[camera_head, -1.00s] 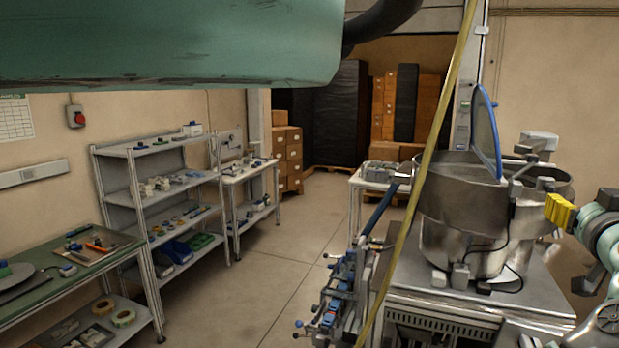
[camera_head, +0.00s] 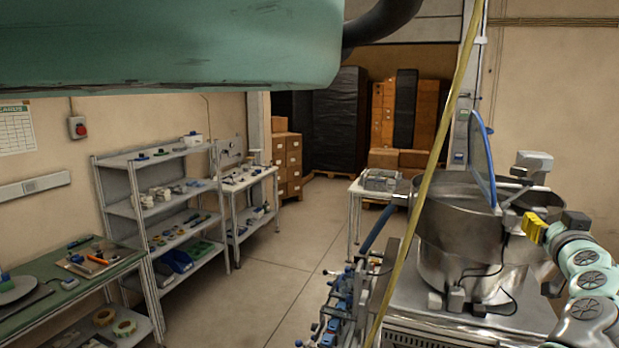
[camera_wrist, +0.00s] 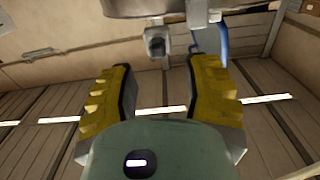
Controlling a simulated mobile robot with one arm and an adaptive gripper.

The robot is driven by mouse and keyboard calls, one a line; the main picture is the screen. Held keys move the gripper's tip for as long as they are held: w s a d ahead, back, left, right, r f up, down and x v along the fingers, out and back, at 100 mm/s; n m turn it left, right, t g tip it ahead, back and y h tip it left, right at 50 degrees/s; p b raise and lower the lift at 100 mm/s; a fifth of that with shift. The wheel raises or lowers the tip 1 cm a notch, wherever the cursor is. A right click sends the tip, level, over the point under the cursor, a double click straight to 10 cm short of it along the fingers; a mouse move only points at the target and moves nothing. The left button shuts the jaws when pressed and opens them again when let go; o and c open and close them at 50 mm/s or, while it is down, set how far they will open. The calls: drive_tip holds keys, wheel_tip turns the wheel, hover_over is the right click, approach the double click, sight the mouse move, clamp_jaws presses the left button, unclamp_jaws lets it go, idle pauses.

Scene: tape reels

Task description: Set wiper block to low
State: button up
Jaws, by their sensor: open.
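A steel bowl feeder (camera_head: 450,235) stands at the right in the head view. A grey block on a bracket (camera_head: 533,162) rises above its right rim; I cannot tell whether this is the wiper block. My gripper (camera_head: 526,222) has yellow ridged fingers and is beside the bowl's right wall. In the wrist view my gripper (camera_wrist: 160,75) is open, with nothing between the fingers. A small grey block with a dark face (camera_wrist: 156,43) hangs beyond the fingertips, between them in the picture and apart from them. No low mark is readable.
A blue-rimmed round panel (camera_head: 483,160) stands at the bowl. A grey shelf rack (camera_head: 150,210) and a green-topped bench (camera_head: 75,285) stand at the left. The floor between (camera_head: 275,270) is clear.

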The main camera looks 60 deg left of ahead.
sight(544, 218)
drive_tip(key=shift+p+x, duration=0.95)
drive_tip(key=shift+x, duration=1.2)
drive_tip(key=shift+w+f, duration=0.1)
drive_tip(key=shift+w, duration=0.05)
drive_tip(key=shift+o, duration=0.2)
